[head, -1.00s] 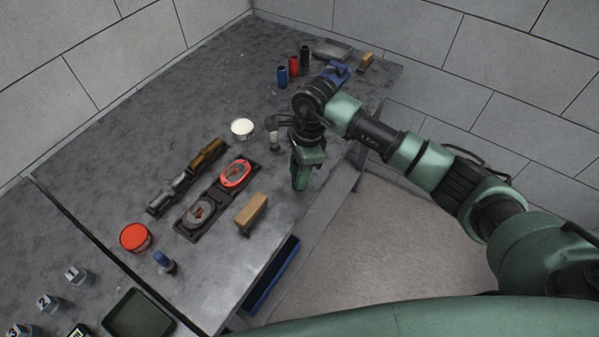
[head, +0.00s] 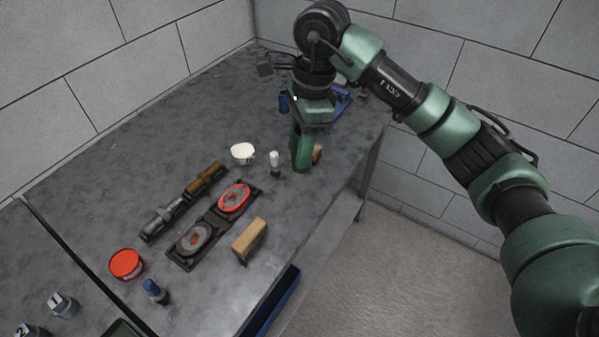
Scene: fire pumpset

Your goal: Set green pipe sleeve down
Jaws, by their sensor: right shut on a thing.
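My right gripper (head: 302,160) comes in from the right, pointing down over the right part of the bench. It is shut on the green pipe sleeve, which I can hardly tell apart from the green fingers. I cannot tell whether the sleeve touches the bench. My left gripper is not in view.
A small white-topped bottle (head: 274,161) and a white tub (head: 243,153) stand left of the gripper. A brown piece (head: 318,153) shows partly behind it. The back-left bench is clear.

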